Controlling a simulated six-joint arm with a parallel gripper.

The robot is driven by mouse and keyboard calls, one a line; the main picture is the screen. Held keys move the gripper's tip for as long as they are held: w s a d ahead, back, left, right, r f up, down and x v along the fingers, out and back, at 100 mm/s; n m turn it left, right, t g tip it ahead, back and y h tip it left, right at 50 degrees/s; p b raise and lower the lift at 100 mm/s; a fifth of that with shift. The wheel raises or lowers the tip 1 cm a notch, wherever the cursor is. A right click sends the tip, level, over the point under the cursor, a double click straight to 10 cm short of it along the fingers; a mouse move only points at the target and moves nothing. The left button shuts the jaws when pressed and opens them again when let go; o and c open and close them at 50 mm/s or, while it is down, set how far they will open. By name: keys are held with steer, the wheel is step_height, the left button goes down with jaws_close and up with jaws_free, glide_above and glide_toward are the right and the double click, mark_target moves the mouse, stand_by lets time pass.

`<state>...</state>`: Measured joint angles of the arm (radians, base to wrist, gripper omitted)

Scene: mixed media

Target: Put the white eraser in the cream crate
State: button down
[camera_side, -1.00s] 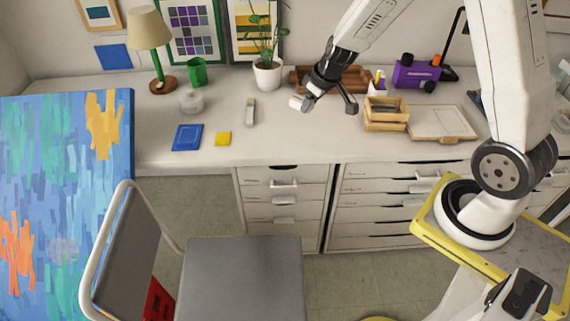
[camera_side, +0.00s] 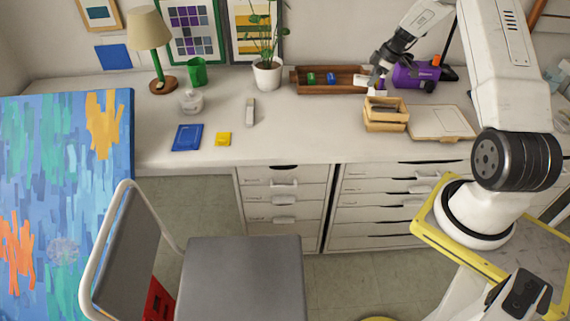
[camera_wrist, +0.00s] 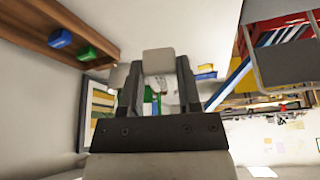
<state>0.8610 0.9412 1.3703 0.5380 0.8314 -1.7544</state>
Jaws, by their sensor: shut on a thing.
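My gripper (camera_side: 378,82) is at the back right of the counter, over the area just behind a pale tan slatted crate (camera_side: 387,127), the only slatted crate I see. In the wrist view my gripper (camera_wrist: 157,76) is shut on a small white block, the white eraser (camera_wrist: 158,61), which sticks out past the fingertips. The crate stands upright and open at the top, with something dark inside. The eraser is outside the crate.
A brown wooden tray (camera_side: 302,88) with a green and a blue block lies to the left of my gripper. A purple box (camera_side: 407,77) stands behind on the right. A flat cream board (camera_side: 441,121) lies right of the crate. The counter's middle is mostly clear.

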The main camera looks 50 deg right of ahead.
steer(key=n, duration=0.2)
glide_above(395, 105)
steer(key=s+a, duration=0.2)
steer(key=a, duration=0.3)
steer(key=shift+w+d+f+g+y, duration=0.1)
steer(key=shift+w+f+g+y, duration=0.1)
steer(key=shift+f, duration=0.2)
steer(key=shift+w+d+f+g+y, duration=0.1)
steer(key=shift+f+y, duration=0.1)
steer(key=shift+f, duration=0.15)
steer(key=shift+a+f, duration=0.1)
steer(key=shift+f, duration=1.9)
steer(key=shift+f, duration=3.5)
steer(key=shift+c, duration=1.1)
jaws_free()
steer(key=v, duration=0.7)
steer(key=shift+r, duration=0.35)
steer(key=shift+s, duration=0.15)
